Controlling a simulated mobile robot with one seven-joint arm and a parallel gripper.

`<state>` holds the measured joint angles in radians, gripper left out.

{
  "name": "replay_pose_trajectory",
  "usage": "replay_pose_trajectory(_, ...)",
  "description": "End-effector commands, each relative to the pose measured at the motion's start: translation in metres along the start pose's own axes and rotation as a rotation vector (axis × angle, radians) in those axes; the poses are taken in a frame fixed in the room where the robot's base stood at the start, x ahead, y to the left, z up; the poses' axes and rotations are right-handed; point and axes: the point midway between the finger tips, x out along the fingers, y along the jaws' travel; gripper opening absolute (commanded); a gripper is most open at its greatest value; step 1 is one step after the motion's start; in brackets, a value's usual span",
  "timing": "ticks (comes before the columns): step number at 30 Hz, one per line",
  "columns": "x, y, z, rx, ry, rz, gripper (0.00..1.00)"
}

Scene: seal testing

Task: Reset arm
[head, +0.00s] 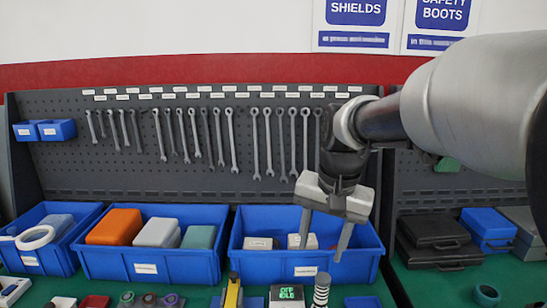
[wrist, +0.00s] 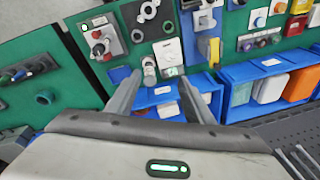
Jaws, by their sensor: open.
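My gripper (head: 325,232) is in the head view, pointing down in front of and partly over the right blue bin (head: 270,262). Its two fingers are spread apart with nothing between them. In the wrist view my gripper (wrist: 160,88) shows both fingers apart, reaching toward the bin and the green bench. My arm comes in from the right of the head view. The fingers hide part of the right bin and its white boxes (head: 258,243).
The middle blue bin (head: 150,267) holds orange, white and teal cases. A left bin (head: 50,262) holds a white ring. Wrenches (head: 230,140) hang on the pegboard behind. Small devices crowd the green bench front, including a striped cylinder (head: 321,292). Black cases (head: 435,232) stand at right.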

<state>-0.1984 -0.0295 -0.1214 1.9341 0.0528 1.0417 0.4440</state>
Motion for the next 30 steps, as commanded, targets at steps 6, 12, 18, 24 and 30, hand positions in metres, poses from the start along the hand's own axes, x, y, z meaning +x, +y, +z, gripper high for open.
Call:
replay_pose_trajectory(6,-0.064,0.045,0.056,-0.174,0.134,-0.04,0.48)
replay_pose_trajectory(12,-0.083,0.077,0.102,-0.318,0.248,-0.024,0.48)
replay_pose_trajectory(18,-0.084,0.09,0.121,-0.386,0.298,-0.003,0.48)
replay_pose_trajectory(24,-0.084,0.09,0.121,-0.386,0.298,-0.003,0.48)
replay_pose_trajectory(30,-0.084,0.09,0.121,-0.386,0.298,-0.003,0.48)
